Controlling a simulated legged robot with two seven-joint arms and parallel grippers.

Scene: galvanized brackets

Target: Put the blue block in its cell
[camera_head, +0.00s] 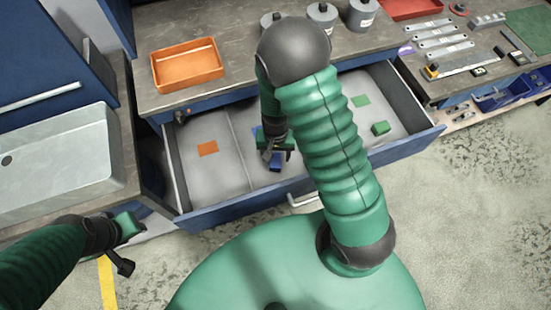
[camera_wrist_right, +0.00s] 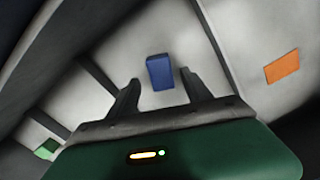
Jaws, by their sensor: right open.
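The blue block (camera_head: 275,162) lies in the middle cell of the open drawer (camera_head: 215,172), partly covered by my right gripper (camera_head: 272,152) in the head view. In the right wrist view the blue block (camera_wrist_right: 160,72) shows between and just beyond the fingertips of my right gripper (camera_wrist_right: 160,84), which is open and empty. A small bit of blue (camera_head: 256,131) shows beside my right wrist; I cannot tell if it is a floor marking. My left gripper (camera_head: 124,245) is at the lower left, outside the drawer; its jaws are unclear.
The left cell has an orange square (camera_head: 207,149). The right cell has a green square (camera_head: 360,101) and a green block (camera_head: 380,128). Dividers separate the cells. An orange tray (camera_head: 187,66) and grey canisters (camera_head: 322,14) stand on the worktop above. A sink (camera_head: 60,150) is at left.

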